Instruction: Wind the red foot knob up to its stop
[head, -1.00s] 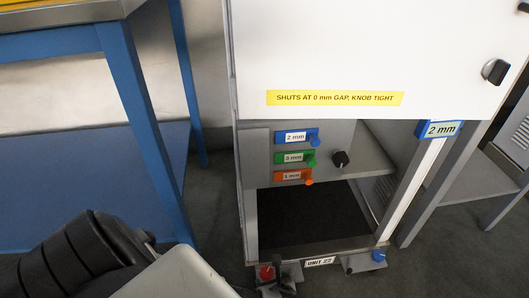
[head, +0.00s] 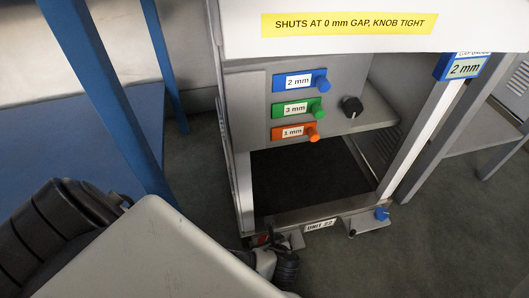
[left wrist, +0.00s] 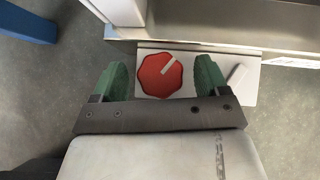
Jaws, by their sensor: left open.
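The red foot knob (left wrist: 160,75) is a scalloped disc with a pale pointer mark, on a light plate at the foot of the cabinet. In the left wrist view my left gripper (left wrist: 160,80) is open, its two green fingertips on either side of the knob, with a visible gap at the right. I cannot tell if the left fingertip touches it. In the head view only a sliver of the red knob (head: 262,239) shows; my left gripper (head: 268,258) hides most of it. My right gripper is not in view.
The cabinet front bears a yellow label (head: 349,24), coloured gauge tabs (head: 300,82), a black knob (head: 352,106) and a blue 2 mm tag (head: 463,67). A blue foot knob (head: 382,214) is at the right foot. A blue bench leg (head: 95,90) stands left.

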